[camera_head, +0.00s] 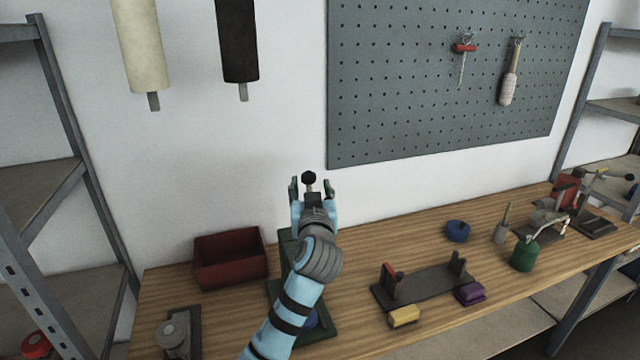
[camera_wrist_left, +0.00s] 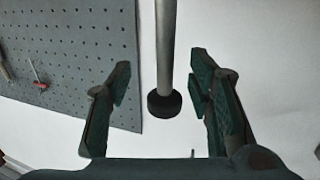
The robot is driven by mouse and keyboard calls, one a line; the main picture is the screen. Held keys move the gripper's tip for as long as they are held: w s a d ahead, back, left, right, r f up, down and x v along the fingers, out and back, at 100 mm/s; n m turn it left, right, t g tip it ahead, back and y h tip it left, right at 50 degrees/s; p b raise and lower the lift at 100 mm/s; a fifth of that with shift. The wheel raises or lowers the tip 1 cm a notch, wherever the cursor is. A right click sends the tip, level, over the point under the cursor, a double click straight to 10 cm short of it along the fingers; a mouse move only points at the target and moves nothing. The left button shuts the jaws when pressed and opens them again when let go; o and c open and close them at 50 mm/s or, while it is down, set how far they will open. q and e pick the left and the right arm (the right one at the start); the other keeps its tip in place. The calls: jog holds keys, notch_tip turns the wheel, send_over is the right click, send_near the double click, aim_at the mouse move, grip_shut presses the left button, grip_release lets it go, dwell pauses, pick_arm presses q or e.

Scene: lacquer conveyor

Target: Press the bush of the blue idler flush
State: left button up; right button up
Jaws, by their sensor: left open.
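My left gripper (camera_head: 312,188) is raised above the bench in the middle of the head view, open. A black knob (camera_head: 309,178) shows between its fingers. In the left wrist view the knob (camera_wrist_left: 164,103) ends a grey metal rod (camera_wrist_left: 165,45) between the open fingers, with gaps on both sides. A dark green stand (camera_head: 320,334) is on the bench, mostly hidden behind my left arm. A dark blue part (camera_head: 311,318), perhaps the blue idler, shows just beside the arm on the stand's base. Its bush cannot be made out. My right gripper is not in view.
A red bin (camera_head: 230,258) and a grey device (camera_head: 175,335) are at left. At right are a dark fixture (camera_head: 430,285), yellow block (camera_head: 404,316), purple block (camera_head: 469,293), green can (camera_head: 524,254) and blue ring-shaped item (camera_head: 457,231). A pegboard (camera_head: 420,90) hangs behind.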

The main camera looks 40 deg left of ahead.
pick_arm(q)
jog(key=shift+w+a, duration=0.3)
jog(key=shift+a, duration=0.05)
jog(key=shift+a+r, duration=0.1)
jog(key=shift+a, duration=0.05)
jog(key=shift+s+r, duration=0.3)
jog(key=shift+s, duration=0.2)
jog(key=shift+d, duration=0.25)
jog(key=shift+c, duration=0.3)
jog(key=shift+w, duration=0.2)
jog(key=c, duration=0.7)
jog(key=shift+a+f, duration=0.1)
grip_shut()
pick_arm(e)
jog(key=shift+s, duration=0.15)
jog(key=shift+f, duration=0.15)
